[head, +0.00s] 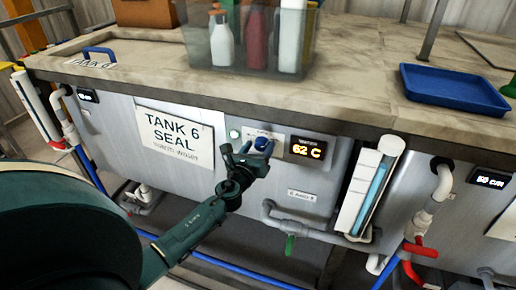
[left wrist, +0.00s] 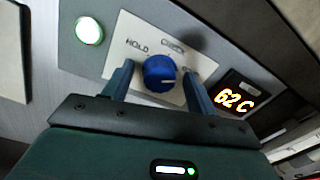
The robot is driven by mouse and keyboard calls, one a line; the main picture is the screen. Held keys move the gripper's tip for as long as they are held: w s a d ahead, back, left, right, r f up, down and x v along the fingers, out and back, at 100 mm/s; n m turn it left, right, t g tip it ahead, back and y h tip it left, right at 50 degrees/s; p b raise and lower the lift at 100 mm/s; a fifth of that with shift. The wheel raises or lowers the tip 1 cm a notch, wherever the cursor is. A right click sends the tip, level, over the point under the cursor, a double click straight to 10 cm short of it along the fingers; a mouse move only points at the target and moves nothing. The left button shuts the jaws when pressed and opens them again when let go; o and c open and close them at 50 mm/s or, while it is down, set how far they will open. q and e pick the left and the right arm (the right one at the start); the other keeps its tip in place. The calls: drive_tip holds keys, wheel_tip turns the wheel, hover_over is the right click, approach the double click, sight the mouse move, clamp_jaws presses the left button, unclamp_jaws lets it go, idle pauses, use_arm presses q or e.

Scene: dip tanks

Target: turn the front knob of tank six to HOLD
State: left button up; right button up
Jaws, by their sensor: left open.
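The front panel of tank six carries a sign (head: 175,138) reading TANK 6 SEAL. Its blue front knob (left wrist: 160,70) sits on a pale label plate (left wrist: 150,42) in the left wrist view. HOLD is printed to the knob's upper left, and another word is above it. A third word at the right is partly hidden by a finger. The knob's white mark points right, away from HOLD. My left gripper (left wrist: 158,78) is open, with one finger on each side of the knob; I cannot tell whether they touch it. In the head view my left gripper (head: 247,158) is at the knob.
A lit display (head: 306,149) reading 62 C is right of the knob, and a pale green lamp (left wrist: 89,30) is left. Pipes with a green valve handle (head: 290,245) run below. A bottle crate (head: 250,70) and blue tray (head: 458,86) stand on top.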

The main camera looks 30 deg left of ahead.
use_arm(q)
drive_tip(key=c, duration=1)
